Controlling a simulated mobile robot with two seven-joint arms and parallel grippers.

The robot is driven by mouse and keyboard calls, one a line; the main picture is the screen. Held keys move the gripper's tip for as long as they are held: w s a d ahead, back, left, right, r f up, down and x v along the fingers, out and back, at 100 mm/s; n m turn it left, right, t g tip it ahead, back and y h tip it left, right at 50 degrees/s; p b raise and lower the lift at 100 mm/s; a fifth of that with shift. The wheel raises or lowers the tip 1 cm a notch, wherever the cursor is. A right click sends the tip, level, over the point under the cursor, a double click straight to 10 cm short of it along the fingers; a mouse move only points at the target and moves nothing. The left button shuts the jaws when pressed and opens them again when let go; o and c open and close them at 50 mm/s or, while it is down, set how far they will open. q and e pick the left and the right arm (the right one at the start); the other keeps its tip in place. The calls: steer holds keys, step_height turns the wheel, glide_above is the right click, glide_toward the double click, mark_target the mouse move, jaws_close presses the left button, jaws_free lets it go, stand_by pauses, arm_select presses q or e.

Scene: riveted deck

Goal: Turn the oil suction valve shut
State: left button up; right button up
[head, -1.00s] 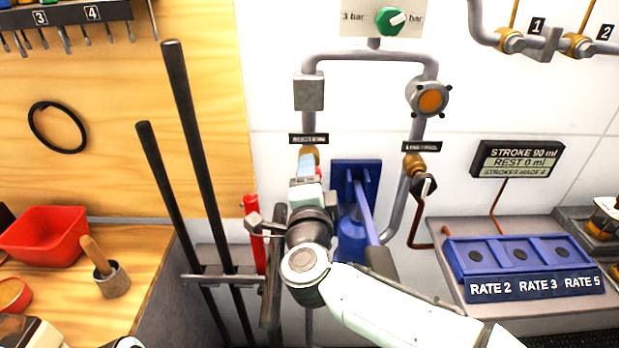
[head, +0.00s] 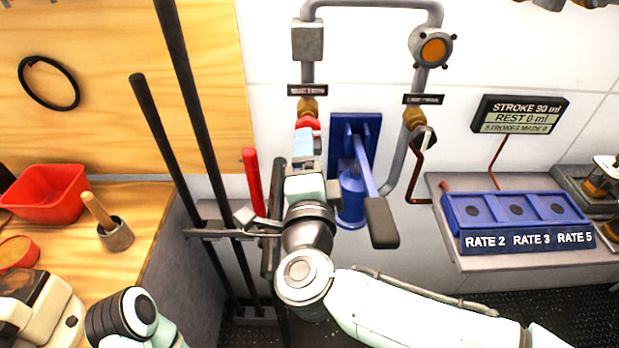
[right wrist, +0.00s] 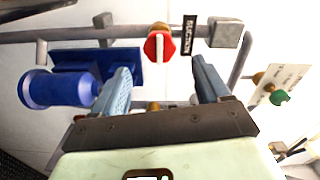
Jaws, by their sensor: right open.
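The suction valve has a red knob (head: 308,123) on a brass body, under the suction label on the left pipe in the head view. In the right wrist view, the red knob (right wrist: 160,46) lies beyond and between the fingertips. A pale line on it runs across the pipe. My right gripper (head: 303,145) is just below the knob in the head view. In the wrist view this gripper (right wrist: 163,76) is open and empty, apart from the knob. My left gripper seems to be at the lower left edge; its fingers are unclear.
A blue pump unit (head: 352,195) with a grey-ended lever (head: 382,222) stands right of my right gripper. A second brass valve (head: 413,118) is on the right pipe. Dark bars (head: 190,120) and a red handle (head: 252,180) stand at left. A blue rate tray (head: 450,225) is at right.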

steer(key=s, duration=0.5)
stand_by(0.4)
